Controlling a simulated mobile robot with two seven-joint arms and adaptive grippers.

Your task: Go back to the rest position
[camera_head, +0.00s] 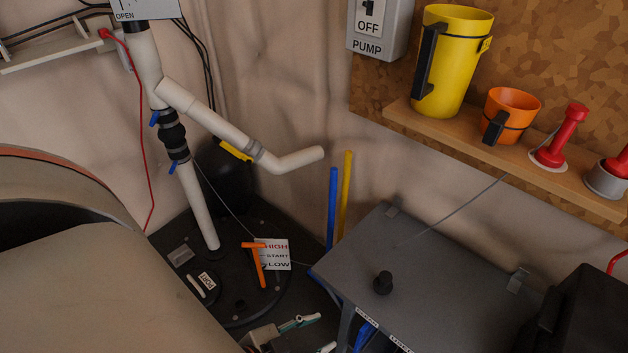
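My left gripper (312,334) is at the bottom edge, just right of centre. Its two fingers look spread apart, with nothing seen between them. Part of it is cut off by the frame's edge. It is below the HIGH/START/LOW label (273,254) and the orange lever (258,266), and left of the grey box (420,270). I cannot tell whether it touches anything. My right gripper is not in view.
White pipes (199,205) rise from the round black lid (228,310). Blue (332,208) and yellow (345,190) rods stand behind the grey box. A wooden shelf (470,140) holds a yellow mug (452,65), an orange mug (511,112) and red-handled objects.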

